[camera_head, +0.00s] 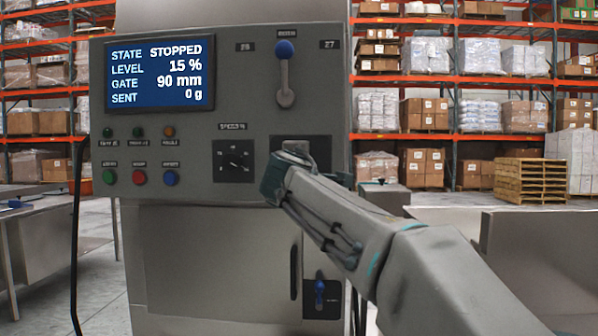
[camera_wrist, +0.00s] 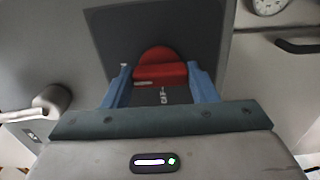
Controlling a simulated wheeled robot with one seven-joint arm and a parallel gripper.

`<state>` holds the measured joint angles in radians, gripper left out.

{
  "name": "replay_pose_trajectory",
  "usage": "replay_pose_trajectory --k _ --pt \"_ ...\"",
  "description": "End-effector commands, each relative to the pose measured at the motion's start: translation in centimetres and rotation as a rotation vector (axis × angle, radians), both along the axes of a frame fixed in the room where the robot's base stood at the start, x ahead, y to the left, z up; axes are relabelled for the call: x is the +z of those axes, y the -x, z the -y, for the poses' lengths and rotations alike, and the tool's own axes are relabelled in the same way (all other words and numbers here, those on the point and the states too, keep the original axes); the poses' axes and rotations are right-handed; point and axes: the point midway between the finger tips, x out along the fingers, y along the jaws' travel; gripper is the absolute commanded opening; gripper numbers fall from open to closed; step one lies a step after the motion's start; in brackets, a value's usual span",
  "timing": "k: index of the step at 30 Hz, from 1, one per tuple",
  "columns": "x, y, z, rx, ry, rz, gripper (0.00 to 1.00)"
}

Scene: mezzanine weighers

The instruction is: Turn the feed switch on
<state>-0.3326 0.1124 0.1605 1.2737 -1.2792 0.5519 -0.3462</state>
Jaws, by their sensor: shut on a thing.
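In the wrist view a red rotary switch knob (camera_wrist: 158,56) with a rounded back sits on a dark square plate (camera_wrist: 108,35). The blue fingers of my gripper (camera_wrist: 160,74) stand on either side of the knob and are shut on it. White lettering below the knob is partly hidden and hard to read. In the head view my gripper (camera_head: 277,178) is against the right side of the control panel (camera_head: 225,110). It hides the knob, and only the top of the dark plate (camera_head: 318,146) shows. The display (camera_head: 160,76) reads STOPPED, level 15 %, gate 90 mm, sent 0 g.
A lever with a blue knob (camera_head: 285,50) stands above my gripper. A dial (camera_head: 234,161) and several lamps and buttons (camera_head: 139,177) lie to its left. A blue-handled switch (camera_head: 320,298) is below. Metal benches (camera_head: 40,220) stand at the left.

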Motion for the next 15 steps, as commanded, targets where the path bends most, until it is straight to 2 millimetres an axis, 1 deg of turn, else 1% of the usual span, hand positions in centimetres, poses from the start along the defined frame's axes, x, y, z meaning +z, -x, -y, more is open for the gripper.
replay_pose_trajectory --k 9,10,11,12,15 --pt "-0.08 -0.02 -0.01 0.000 -0.004 -0.002 0.30" --pt "-0.08 -0.02 -0.01 0.000 -0.004 -0.002 0.61" --pt "-0.08 -0.02 -0.01 0.000 -0.004 -0.002 0.69" --pt "-0.08 -0.02 -0.01 0.000 -0.004 -0.002 0.75" --pt "-0.06 -0.02 -0.01 0.000 -0.003 -0.001 0.75"
